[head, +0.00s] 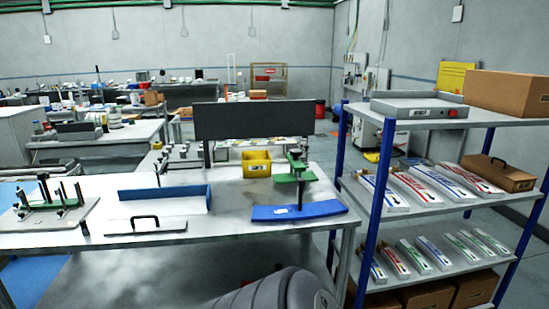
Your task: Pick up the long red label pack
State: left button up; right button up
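The shelf rack on the right holds white label packs with coloured stripes. On its middle shelf lie larger, longer packs side by side; one with red markings (415,188) is second from the left, and another with red markings (470,180) is at the right end. Blue-marked packs (442,184) lie among them. The lower shelf holds shorter, narrower packs, including a red-marked one (397,262) near its left end. Neither of my grippers is in view. A dark grey rounded part of my own arm shows at the bottom centre.
A white worktable (235,215) fills the left and centre, with a blue curved plate (265,213), a yellow bin (257,164) and fixtures. The rack has blue posts (377,190). A brown case (498,173) sits beside the long packs. Cardboard boxes (428,296) stand beneath.

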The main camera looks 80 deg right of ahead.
aim_at(472, 181)
jog(key=l+z, duration=0.1)
jog(key=z, duration=0.3)
jog(key=k+l+z, duration=0.1)
jog(key=z, duration=0.7)
jog(key=l+z, duration=0.15)
jog(key=z, duration=0.25)
jog(key=l+z, duration=0.1)
jog(key=z, duration=0.35)
jog(key=i+l+z, duration=0.15)
jog(key=l+z, duration=0.2)
jog(key=l, duration=0.15)
jog(key=i+l+z, duration=0.55)
jog(key=l+z, duration=0.2)
jog(key=l, duration=0.15)
jog(key=i+l+z, duration=0.35)
jog(key=i+l, duration=0.6)
jog(key=i, duration=0.15)
